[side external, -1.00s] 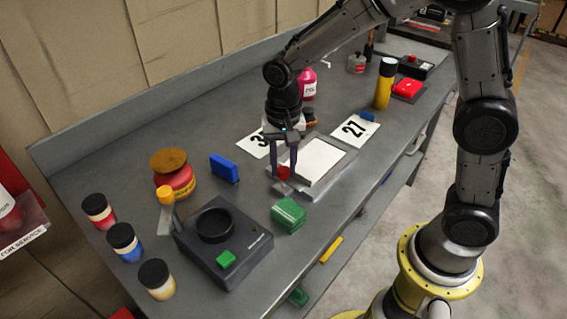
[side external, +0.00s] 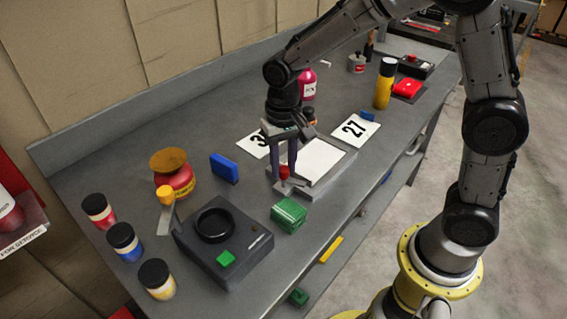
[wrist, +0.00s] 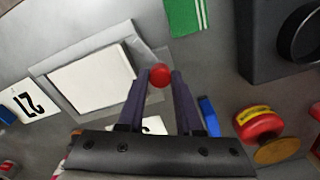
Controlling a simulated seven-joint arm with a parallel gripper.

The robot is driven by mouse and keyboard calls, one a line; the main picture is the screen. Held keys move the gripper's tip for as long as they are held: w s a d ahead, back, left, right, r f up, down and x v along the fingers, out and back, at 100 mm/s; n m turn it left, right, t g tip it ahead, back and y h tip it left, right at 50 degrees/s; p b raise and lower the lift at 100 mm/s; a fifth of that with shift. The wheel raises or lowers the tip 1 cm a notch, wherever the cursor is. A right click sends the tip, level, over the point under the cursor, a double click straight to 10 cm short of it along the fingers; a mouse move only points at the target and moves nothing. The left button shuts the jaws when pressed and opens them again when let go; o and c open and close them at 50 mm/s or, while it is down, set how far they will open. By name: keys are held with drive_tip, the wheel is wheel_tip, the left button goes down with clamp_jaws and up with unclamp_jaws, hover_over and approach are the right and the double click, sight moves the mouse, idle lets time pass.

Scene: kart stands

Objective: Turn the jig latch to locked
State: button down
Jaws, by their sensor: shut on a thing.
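The jig is a grey base (side external: 333,179) with a white panel (side external: 317,157) on it, near the front edge of the bench. Its latch has a red knob (side external: 285,171) on a grey lever (side external: 294,183) at the jig's left corner. My gripper (side external: 284,165) points down there, its two dark fingers closed on the red knob. In the wrist view the red knob (wrist: 160,76) sits between the fingertips, beside the edge of the jig base (wrist: 129,104). The fingers and knob hide part of the lever, and I cannot read a locked mark.
A green block (side external: 289,214) lies close to the latch, at front left. A dark box with a round ring (side external: 247,243) and a blue block (side external: 224,168) stand further left. Number cards (side external: 355,130) lie behind the jig. Several jars stand at the far left.

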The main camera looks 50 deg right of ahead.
sight(284, 169)
drive_tip(key=n, duration=0.7)
drive_tip(key=shift+r, duration=0.1)
drive_tip(key=n, duration=0.6)
drive_tip(key=shift+n, duration=0.4)
drive_tip(key=c, duration=0.6)
unclamp_jaws()
wheel_tip(284, 169, up, 14)
drive_tip(key=shift+f, duration=0.1)
